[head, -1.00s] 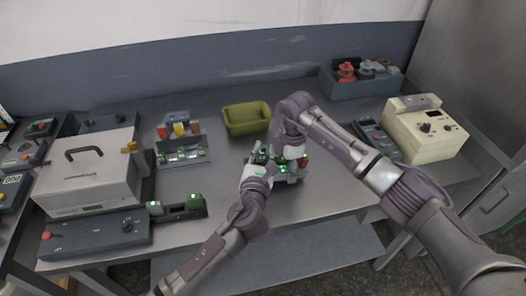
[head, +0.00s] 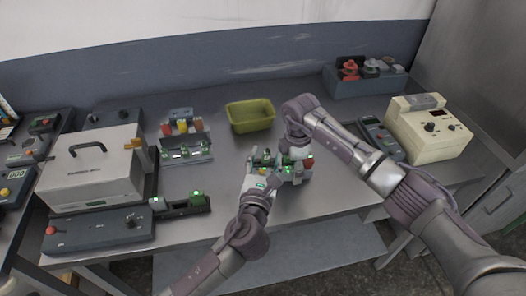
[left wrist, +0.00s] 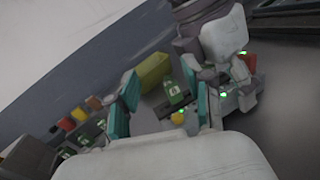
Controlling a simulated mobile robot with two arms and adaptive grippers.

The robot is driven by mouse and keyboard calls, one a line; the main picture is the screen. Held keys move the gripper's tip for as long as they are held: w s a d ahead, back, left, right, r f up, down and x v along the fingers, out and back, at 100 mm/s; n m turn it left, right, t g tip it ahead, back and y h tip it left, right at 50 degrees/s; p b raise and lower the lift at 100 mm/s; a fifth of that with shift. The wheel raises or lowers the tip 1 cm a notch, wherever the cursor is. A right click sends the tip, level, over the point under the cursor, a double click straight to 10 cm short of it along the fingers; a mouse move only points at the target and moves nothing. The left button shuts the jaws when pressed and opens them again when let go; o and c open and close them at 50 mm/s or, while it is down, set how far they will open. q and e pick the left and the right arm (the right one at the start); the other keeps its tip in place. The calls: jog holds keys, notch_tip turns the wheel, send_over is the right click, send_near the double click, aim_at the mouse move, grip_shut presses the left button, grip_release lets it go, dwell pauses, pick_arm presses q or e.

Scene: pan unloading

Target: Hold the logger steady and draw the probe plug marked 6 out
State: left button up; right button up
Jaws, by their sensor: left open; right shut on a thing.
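The logger (head: 296,178) is a small grey unit with green lights on the table at centre, partly covered by my grippers. It also shows in the left wrist view (left wrist: 244,101). My right gripper (head: 296,162) is shut, apparently on the logger; its fingertips are hard to make out. My left gripper (head: 264,159) is open beside the logger's left part. In the left wrist view its teal-padded fingers (left wrist: 162,103) stand apart, with a green labelled plug (left wrist: 175,89) visible beyond the gap, not gripped. I cannot read a 6 on any plug.
An olive bin (head: 250,117) stands behind the logger. A rack with coloured plugs (head: 186,150) and a grey case (head: 92,172) are to the left. A cream instrument (head: 428,130) and a dark crate (head: 366,82) are to the right. Bare table lies around the logger.

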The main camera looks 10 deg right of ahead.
jog(key=shift+r, duration=0.2)
jog(key=shift+a, duration=0.25)
pick_arm(q)
jog(key=s+a, duration=0.1)
jog(key=s+f, duration=0.1)
jog(key=shift+s+a+f, duration=0.2)
jog(key=shift+s+a, duration=0.1)
jog(key=shift+a, duration=0.05)
pick_arm(e)
jog(key=o, duration=1.5)
jog(key=shift+r, duration=0.1)
